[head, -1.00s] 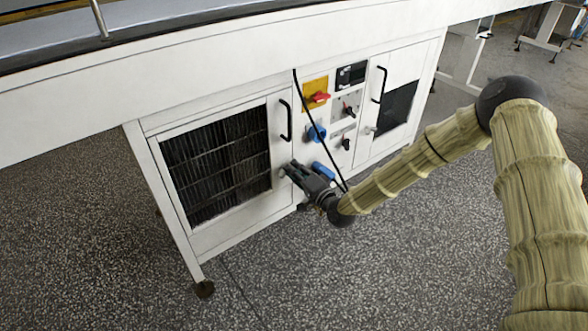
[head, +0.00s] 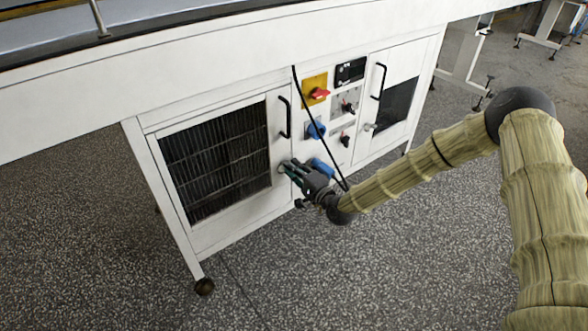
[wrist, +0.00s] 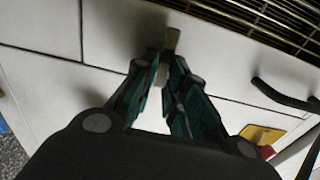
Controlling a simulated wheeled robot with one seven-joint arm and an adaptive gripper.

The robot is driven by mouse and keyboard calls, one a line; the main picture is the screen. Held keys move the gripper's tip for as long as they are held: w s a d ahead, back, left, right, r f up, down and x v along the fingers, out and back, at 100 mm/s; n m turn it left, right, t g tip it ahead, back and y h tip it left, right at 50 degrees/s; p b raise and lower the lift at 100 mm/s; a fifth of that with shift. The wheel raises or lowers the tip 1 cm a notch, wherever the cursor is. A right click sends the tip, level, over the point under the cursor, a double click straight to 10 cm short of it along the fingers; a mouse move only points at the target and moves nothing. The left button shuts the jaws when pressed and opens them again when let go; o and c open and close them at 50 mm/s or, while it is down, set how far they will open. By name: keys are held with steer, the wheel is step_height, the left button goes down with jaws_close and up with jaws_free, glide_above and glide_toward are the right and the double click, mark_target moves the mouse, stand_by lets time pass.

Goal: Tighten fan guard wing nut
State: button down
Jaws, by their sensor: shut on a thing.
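The fan guard, a dark slatted grille (head: 215,160), fills the left door of the white cabinet; its bars (wrist: 275,22) also run along the top right of the wrist view. My gripper (head: 284,168) is at the door frame just right of the grille's lower right corner. In the wrist view my gripper (wrist: 167,70) has its dark, teal-padded fingers closed on a small grey-brown wing nut (wrist: 172,40), whose upper end sticks out beyond the fingertips. The fingers hide the rest of the wing nut, and the head view does not show it clearly.
Black door handles (head: 285,118) stand out right of the grille. A yellow panel with a red switch (head: 320,93), blue sockets (head: 316,130) and black knobs sit to the right. A black cable (head: 312,120) hangs close to my wrist. Speckled floor in front is clear.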

steer(key=c, duration=1.5)
jaws_free()
steer(key=shift+d, duration=0.1)
steer(key=v, duration=1.2)
steer(key=shift+f, duration=0.1)
